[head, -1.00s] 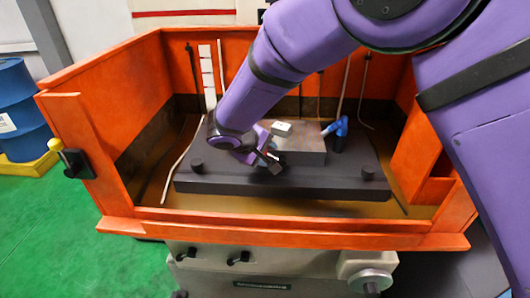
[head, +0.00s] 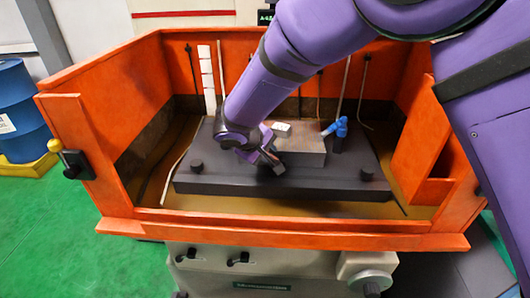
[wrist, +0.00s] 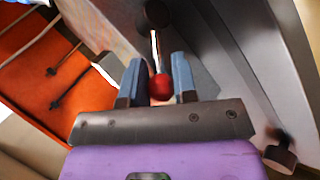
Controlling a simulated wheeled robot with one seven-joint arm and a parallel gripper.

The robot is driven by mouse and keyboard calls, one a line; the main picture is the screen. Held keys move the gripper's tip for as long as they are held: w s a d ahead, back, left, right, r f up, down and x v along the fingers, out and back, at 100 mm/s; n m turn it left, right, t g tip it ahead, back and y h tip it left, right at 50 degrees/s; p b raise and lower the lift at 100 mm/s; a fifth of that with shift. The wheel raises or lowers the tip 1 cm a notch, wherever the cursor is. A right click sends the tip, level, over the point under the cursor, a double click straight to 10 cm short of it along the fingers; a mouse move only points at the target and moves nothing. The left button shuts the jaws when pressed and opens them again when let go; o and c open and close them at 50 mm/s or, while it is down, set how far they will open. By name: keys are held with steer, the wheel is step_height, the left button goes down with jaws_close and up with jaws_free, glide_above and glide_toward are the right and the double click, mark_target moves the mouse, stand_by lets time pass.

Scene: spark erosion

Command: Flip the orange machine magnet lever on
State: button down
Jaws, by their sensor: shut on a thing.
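The orange machine (head: 285,238) is an open-topped tank with a dark plate (head: 230,187) inside. A grey block (head: 302,150) sits on the plate. In the wrist view, the lever shows as a thin metal rod with a red ball knob (wrist: 160,88), running up to a dark round pivot (wrist: 158,14). My gripper (wrist: 157,64) has its two fingers on either side of the knob and is shut on the lever. In the head view, my gripper (head: 270,156) is at the left front of the grey block, and the lever cannot be made out there.
A blue fitting (head: 340,128) stands on the plate to the right of the block. Dark round knobs (head: 367,173) stick up near the plate's corners. The tank's orange walls enclose the work area. A blue barrel (head: 20,110) stands outside at the left.

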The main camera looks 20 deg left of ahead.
mark_target(280, 160)
steer(key=d+y, duration=0.1)
steer(key=d+r+m+g+y, duration=0.1)
steer(key=y, duration=0.1)
steer(key=shift+w, duration=0.1)
steer(key=shift+w+d+r+m+g+y, duration=0.1)
steer(key=shift+d+m+g+y, duration=0.3)
steer(key=shift+y, duration=0.6)
steer(key=shift+w+d+r+m+g+y, duration=0.15)
steer(key=shift+d+y, duration=0.35)
steer(key=shift+y, duration=0.5)
steer(key=shift+d, duration=0.1)
steer(key=c, duration=1)
jaws_free()
steer(key=shift+r, duration=0.1)
steer(key=shift+s+r, duration=0.1)
steer(key=shift+r, duration=0.2)
steer(key=v, duration=1)
steer(key=shift+d, duration=0.2)
